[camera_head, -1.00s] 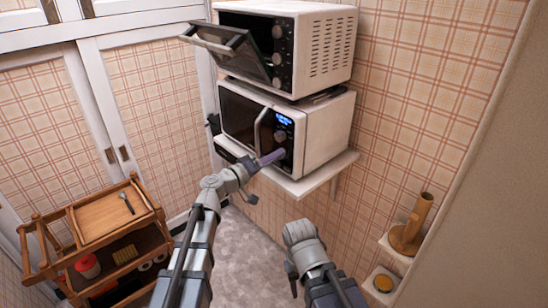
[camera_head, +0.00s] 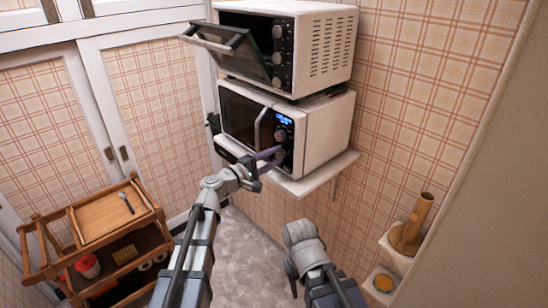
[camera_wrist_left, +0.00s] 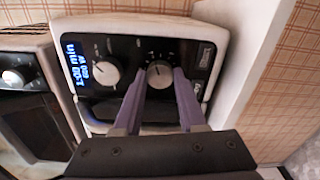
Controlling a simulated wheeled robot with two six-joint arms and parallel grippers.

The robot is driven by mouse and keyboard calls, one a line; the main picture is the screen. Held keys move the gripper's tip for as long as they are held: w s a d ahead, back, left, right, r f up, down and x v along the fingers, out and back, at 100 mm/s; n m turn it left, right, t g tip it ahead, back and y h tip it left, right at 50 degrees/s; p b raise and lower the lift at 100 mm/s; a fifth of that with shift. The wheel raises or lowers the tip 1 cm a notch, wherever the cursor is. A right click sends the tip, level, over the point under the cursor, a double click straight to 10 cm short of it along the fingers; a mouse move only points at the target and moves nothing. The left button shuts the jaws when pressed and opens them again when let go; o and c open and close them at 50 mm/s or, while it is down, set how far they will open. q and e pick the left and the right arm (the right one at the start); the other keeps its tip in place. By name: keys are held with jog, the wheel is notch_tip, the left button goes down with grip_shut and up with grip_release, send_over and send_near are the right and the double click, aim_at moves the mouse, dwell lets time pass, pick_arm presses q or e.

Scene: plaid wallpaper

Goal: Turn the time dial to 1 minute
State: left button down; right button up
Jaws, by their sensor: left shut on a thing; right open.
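A white microwave (camera_head: 325,135) stands on a shelf, with a black control panel, a blue lit display (camera_head: 284,120) and two round dials. In the left wrist view the display (camera_wrist_left: 78,66) reads 1:00 min with a smaller line of text under it. The dial nearer the display (camera_wrist_left: 103,71) is free. My left gripper (camera_head: 277,153) has its purple fingers on either side of the farther, lower dial (camera_wrist_left: 160,72), shut on it. My right gripper (camera_head: 291,273) hangs low in front, away from the microwave; its fingers are mostly hidden.
A toaster oven (camera_head: 325,50) with its door (camera_head: 222,42) tilted open sits on top of the microwave. The white shelf (camera_head: 310,182) lies beneath. A wooden cart (camera_head: 90,225) stands at the left, and small wall shelves at the right. The floor between is clear.

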pick_arm(q)
jog(key=shift+n, duration=1)
jog(key=shift+c, duration=2.3)
grip_release()
jog(key=v, duration=0.8)
jog(key=shift+d, duration=0.1)
